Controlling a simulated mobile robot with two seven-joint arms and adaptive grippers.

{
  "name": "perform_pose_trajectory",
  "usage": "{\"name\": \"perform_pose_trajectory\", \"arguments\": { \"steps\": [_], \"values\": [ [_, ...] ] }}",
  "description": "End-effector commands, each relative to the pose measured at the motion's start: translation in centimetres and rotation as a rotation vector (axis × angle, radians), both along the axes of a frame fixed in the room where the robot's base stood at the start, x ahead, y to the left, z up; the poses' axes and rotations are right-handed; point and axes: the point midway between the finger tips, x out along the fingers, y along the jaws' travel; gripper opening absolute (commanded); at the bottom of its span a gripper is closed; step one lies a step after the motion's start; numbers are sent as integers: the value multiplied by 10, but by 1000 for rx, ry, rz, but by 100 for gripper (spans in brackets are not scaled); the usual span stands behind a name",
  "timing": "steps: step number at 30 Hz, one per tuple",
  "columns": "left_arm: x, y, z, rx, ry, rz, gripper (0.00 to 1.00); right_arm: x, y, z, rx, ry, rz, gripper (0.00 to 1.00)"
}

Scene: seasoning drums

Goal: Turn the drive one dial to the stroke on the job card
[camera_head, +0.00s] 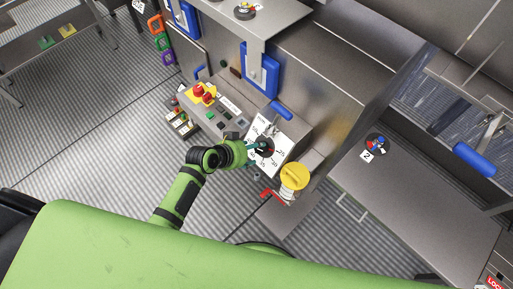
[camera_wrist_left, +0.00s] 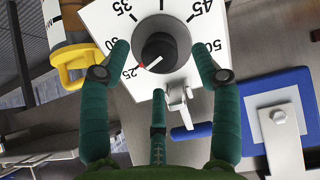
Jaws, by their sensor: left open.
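The dial is a white plate (camera_wrist_left: 112,22) with black numbers and a round black knob (camera_wrist_left: 165,42). In the left wrist view, a white line on the knob points to the lower left, close to a red mark beside 25. My left gripper (camera_wrist_left: 161,56) is open, with green fingers on either side of the knob, visibly apart from it, and a third finger below. In the head view, my left gripper (camera_head: 255,151) is at the left side of the dial plate (camera_head: 278,138). No job card can be read. My right gripper is not in view.
A yellow round handle (camera_head: 294,175) stands just right of the dial. A blue-handled lever (camera_head: 282,110) is above it. A blue-framed panel (camera_head: 271,73) is on the machine behind. Striped floor (camera_head: 110,130) is open at left.

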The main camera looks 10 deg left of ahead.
Motion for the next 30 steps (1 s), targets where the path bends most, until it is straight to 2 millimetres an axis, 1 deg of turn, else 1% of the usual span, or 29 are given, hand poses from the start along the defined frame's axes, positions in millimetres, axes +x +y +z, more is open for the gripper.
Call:
{"name": "perform_pose_trajectory", "arguments": {
  "steps": [3, 7, 12, 19, 20, 21, 23, 24, 30],
  "values": [
    [10, -7, -12, -2, 1, 1, 63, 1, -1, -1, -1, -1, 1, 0],
    [16, -12, -20, -2, 1, 1, 63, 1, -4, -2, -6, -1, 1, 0],
    [19, -14, -24, 0, 0, 0, 63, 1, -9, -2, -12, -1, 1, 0],
    [19, -14, -24, 0, 0, 0, 63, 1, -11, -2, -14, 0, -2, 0],
    [19, -14, -24, 0, 0, 0, 51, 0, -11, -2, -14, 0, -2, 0],
    [19, -14, -24, 0, 0, 0, 35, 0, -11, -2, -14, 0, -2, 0],
    [19, -14, -24, 1, 1, 1, 11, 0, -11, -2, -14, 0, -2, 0],
    [19, -13, -25, 2, 1, 1, 9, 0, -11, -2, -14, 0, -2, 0],
    [17, -12, -27, 5, 7, 0, 8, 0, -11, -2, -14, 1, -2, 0]
  ]
}}
